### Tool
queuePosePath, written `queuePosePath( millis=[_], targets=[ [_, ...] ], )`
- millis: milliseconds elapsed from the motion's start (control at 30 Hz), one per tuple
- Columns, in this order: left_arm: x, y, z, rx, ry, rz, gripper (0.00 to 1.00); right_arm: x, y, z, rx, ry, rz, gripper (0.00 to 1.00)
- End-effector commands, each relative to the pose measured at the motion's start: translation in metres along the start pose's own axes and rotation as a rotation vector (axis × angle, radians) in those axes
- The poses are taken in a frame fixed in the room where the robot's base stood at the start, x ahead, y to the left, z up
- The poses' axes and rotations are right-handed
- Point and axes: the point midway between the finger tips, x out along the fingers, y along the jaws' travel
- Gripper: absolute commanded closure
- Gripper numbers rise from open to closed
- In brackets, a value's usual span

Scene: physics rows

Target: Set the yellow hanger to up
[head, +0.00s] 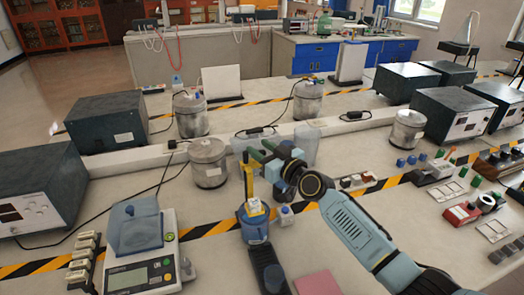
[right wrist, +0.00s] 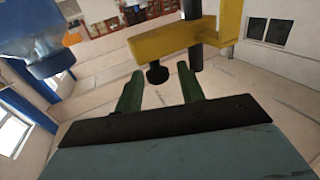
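The yellow hanger (head: 249,183) shows in the head view as a narrow upright yellow piece above a blue container (head: 254,226). My right gripper (head: 260,151) is at its upper end, with green fingers. In the right wrist view, the hanger's yellow arm (right wrist: 172,41) crosses beyond the fingers, beside a dark rod (right wrist: 192,12). A black knob (right wrist: 158,74) on the arm appears between the tips of the open right gripper (right wrist: 158,84). I cannot tell whether a finger touches it. My left gripper is not in view.
A digital scale (head: 142,255) stands at the left front. A metal can (head: 208,164) is just left of the hanger. A dark box (head: 34,190) is at far left. A pink sheet (head: 318,284) lies at the front. Switches and small parts crowd the right.

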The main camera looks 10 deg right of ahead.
Motion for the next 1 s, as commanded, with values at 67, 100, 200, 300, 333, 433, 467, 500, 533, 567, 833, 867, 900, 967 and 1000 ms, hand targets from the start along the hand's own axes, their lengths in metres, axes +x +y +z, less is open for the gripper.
queuePosePath(
  millis=[67,100,200,300,333,433,467,500,533,567,833,867,900,967,1000],
  targets=[
    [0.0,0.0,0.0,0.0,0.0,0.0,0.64,0.0,0.0,0.001,0.0,-0.002,0.0,0.61],
    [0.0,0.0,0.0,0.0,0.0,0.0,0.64,0.0,0.0,0.002,0.0,-0.003,-0.001,0.61],
    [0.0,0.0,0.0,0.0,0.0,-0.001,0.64,-0.001,0.0,0.002,0.0,-0.005,-0.001,0.61],
    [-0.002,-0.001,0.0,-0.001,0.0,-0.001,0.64,-0.006,0.0,0.002,-0.001,-0.005,-0.001,0.61],
    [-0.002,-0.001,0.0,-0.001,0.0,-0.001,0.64,-0.009,0.0,0.003,-0.001,-0.006,-0.001,0.61],
    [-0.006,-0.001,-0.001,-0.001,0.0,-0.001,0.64,-0.022,0.0,0.003,0.0,-0.008,-0.001,0.61],
    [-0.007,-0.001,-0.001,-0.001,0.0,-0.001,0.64,-0.027,-0.001,0.002,-0.002,-0.007,-0.002,0.61],
    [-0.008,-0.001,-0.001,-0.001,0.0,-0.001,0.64,-0.035,0.0,0.003,-0.001,-0.008,-0.001,0.61],
    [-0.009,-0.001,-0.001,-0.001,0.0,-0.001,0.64,-0.042,0.0,0.003,-0.001,-0.008,-0.001,0.61],
    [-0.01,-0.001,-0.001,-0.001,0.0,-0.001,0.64,-0.048,0.0,0.003,-0.002,-0.008,-0.001,0.61],
    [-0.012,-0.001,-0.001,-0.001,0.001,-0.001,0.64,-0.104,0.0,0.003,-0.002,-0.006,-0.001,0.61],
    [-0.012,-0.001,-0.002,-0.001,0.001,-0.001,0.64,-0.109,0.0,0.002,-0.002,-0.006,-0.001,0.61],
    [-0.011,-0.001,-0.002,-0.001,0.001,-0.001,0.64,-0.115,0.0,0.002,-0.002,-0.004,-0.001,0.61],
    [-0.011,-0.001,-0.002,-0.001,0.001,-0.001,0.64,-0.122,0.0,0.002,-0.001,-0.004,0.0,0.61],
    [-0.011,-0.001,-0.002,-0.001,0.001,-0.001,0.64,-0.126,0.0,0.002,0.0,-0.003,0.0,0.61]
  ],
)
